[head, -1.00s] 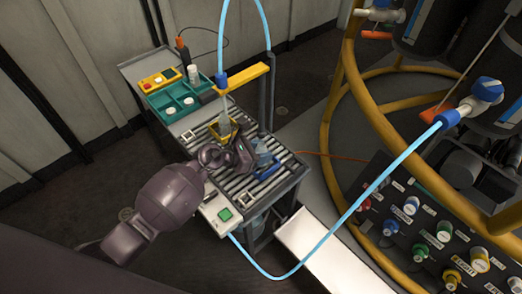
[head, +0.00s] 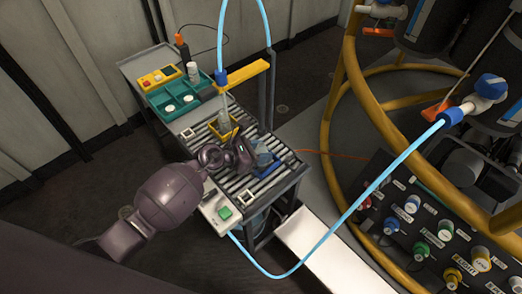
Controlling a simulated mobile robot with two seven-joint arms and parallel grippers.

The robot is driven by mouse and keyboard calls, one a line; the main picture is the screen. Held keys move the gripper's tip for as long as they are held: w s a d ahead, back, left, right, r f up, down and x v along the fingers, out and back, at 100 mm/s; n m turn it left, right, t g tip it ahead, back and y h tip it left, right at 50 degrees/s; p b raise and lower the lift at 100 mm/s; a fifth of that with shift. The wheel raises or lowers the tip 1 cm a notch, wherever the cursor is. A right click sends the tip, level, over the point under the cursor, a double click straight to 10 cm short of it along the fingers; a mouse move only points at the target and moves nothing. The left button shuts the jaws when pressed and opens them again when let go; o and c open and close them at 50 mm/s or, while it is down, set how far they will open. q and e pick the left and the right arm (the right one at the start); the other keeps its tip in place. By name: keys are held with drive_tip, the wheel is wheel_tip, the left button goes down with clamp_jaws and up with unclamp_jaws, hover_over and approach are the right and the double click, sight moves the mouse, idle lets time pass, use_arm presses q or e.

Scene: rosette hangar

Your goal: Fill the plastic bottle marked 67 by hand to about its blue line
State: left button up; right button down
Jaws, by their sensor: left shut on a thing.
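A clear bottle (head: 224,121) stands in a yellow holder (head: 232,132) on the slatted cart top, under the blue-capped filling nozzle (head: 221,77) on its yellow arm. A second clear bottle (head: 263,157) stands to the right, beside a blue frame. I cannot read a number or see a blue line on either bottle. My left gripper (head: 246,152) is low over the slats, between the two bottles and close to the right one. It is shut, but its own fingers hide what is between them. My right gripper is out of view.
A green tray (head: 155,100) with white caps and a yellow control box (head: 158,77) sit at the back left of the cart. A green button (head: 224,212) is at its front. A blue hose (head: 385,175) loops to the yellow-railed rig (head: 345,105) on the right.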

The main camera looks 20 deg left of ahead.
use_arm(q)
drive_tip(key=shift+f, duration=0.1)
drive_tip(key=shift+f, duration=0.25)
drive_tip(key=o, duration=0.9)
drive_tip(key=shift+c, duration=0.2)
drive_tip(key=shift+o, duration=0.9)
drive_tip(key=o, duration=0.5)
